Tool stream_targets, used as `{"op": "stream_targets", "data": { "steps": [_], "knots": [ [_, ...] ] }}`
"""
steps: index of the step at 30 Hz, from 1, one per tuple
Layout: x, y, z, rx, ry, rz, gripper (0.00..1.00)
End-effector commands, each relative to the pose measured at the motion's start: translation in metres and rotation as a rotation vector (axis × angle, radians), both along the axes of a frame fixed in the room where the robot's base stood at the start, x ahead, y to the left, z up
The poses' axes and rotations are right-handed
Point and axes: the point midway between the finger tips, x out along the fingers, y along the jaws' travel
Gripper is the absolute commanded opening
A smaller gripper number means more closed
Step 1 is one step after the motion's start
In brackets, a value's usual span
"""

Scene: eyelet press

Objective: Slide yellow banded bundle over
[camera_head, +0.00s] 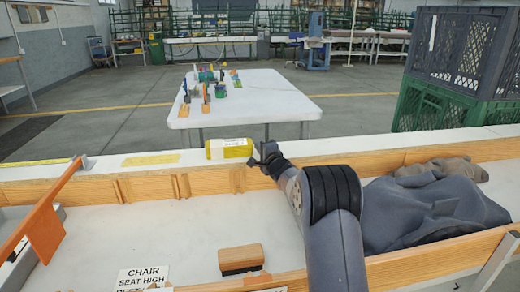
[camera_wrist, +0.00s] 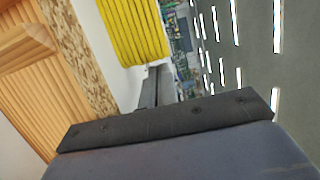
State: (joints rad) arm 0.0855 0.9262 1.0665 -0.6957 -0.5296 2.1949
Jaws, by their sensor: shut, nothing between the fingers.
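The yellow banded bundle (camera_head: 238,149) lies on the white ledge (camera_head: 330,147) behind the wooden rail. It has a pale band or label across its top. My gripper (camera_head: 258,160) is at the bundle's right end, close beside it; I cannot tell whether they touch. In the wrist view the ribbed yellow bundle (camera_wrist: 133,28) is just beyond and left of my fingertips (camera_wrist: 154,70). The fingers are shut with nothing between them. A flat yellow patch (camera_head: 151,160) marks the ledge to the left of the bundle.
The wooden rail (camera_head: 150,187) runs along the ledge's near side. A brush (camera_head: 240,258), an orange bracket (camera_head: 45,230) and grey cloth (camera_head: 430,205) are in the tray area. A white table (camera_head: 270,95) with small colored items stands beyond. The ledge between bundle and patch looks clear.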

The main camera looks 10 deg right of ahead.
Motion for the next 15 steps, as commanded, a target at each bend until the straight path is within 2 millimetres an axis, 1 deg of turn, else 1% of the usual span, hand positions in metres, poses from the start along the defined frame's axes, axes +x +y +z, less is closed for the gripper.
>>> {"op": "stream_targets", "data": {
  "steps": [2, 9, 12, 15],
  "knots": [
    [0.000, 0.010, 0.000, 0.001, 0.000, 0.003, 0.00],
    [0.000, 0.059, -0.001, 0.001, 0.000, 0.004, 0.00],
    [0.000, 0.071, -0.001, 0.000, -0.001, 0.003, 0.00],
    [0.000, 0.075, 0.000, 0.001, 0.000, 0.001, 0.00]
  ]
}}
